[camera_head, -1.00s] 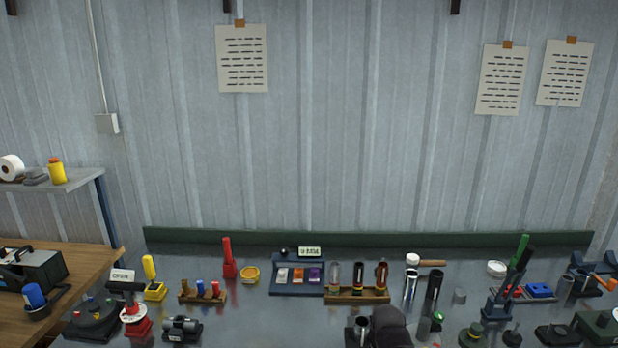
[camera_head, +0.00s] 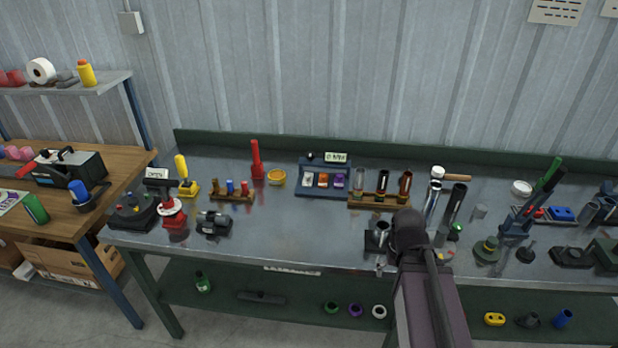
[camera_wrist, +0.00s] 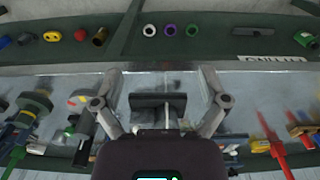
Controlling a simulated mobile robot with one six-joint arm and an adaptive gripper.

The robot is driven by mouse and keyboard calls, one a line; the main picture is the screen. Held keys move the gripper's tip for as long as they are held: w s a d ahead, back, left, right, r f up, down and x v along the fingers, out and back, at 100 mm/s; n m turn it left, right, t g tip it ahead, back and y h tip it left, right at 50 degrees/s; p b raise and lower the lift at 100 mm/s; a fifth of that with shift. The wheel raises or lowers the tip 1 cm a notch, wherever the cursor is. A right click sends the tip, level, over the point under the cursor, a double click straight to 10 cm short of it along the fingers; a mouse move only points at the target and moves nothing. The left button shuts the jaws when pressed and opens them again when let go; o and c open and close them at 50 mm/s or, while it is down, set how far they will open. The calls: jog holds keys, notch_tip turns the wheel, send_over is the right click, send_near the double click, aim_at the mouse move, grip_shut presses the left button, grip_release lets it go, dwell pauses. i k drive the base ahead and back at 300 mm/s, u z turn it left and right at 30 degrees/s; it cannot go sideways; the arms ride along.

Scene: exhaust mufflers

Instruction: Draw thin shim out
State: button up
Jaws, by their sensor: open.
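I cannot pick out the thin shim for certain. A dark block (camera_wrist: 150,101) with a narrow pale upright strip or rod (camera_wrist: 167,112) shows between the fingers in the wrist view. In the head view, a dark stand with a metal cylinder (camera_head: 378,236) sits at the bench front, just left of my wrist. My gripper (camera_wrist: 160,72) is open and empty, its two fingers spread to either side of the dark block. In the head view my arm hides part of the bench there and the fingers are mostly hidden.
The metal bench (camera_head: 290,238) is crowded. A blue tray (camera_head: 322,192), a wooden rack (camera_head: 379,202) of tubes and a tall dark tube (camera_head: 454,202) stand behind my arm. A red and black lever fixture (camera_head: 172,210) stands left. Rings (camera_head: 355,310) lie on the lower shelf.

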aim_at(308, 179)
jog(key=k, duration=0.65)
jog(key=u, duration=0.25)
jog(key=i, duration=1.5)
jog(key=z, duration=0.25)
